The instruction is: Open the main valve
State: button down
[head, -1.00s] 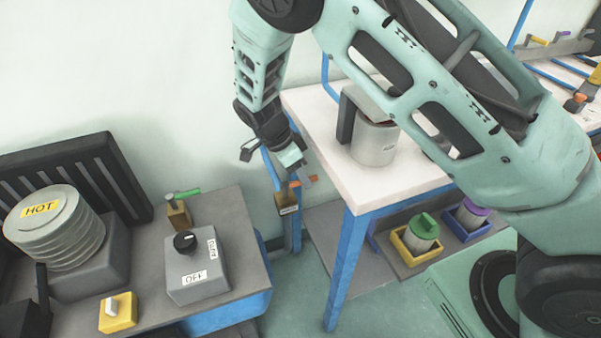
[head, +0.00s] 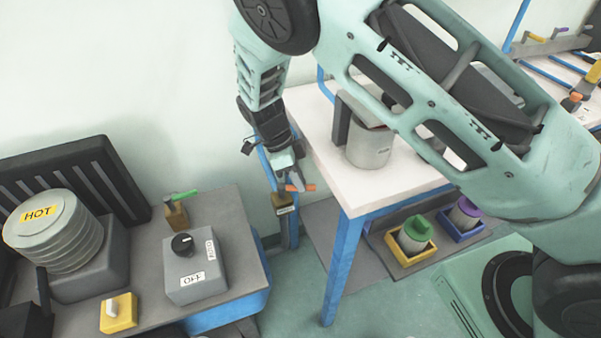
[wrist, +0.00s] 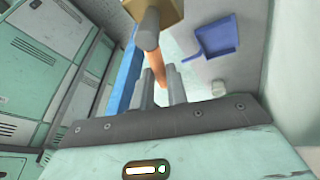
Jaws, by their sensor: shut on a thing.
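The valve is a brass-coloured block (head: 283,200) with a small white label, on a blue post in the gap between the two tables. Its orange handle (head: 300,187) sticks out near the top. In the wrist view the orange handle (wrist: 160,72) lies between my two grey fingers, with a round grey stem (wrist: 147,30) and the brass block (wrist: 155,8) beyond it. My gripper (head: 291,180) reaches down from above and is shut on the orange handle. The fingers hide part of the handle, and the label is too small to read.
A white-topped table (head: 410,180) with a metal pot (head: 369,148) stands close on the right. A grey bench on the left bears a dial box (head: 195,268), a green-handled valve (head: 176,213) and a hot ribbed cylinder (head: 52,230). A blue tray (wrist: 217,40) shows in the wrist view.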

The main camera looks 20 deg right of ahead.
jog(key=c, duration=1.4)
grip_release()
jog(key=v, duration=1.7)
jog(key=shift+w+r, duration=0.1)
jog(key=shift+r, duration=0.15)
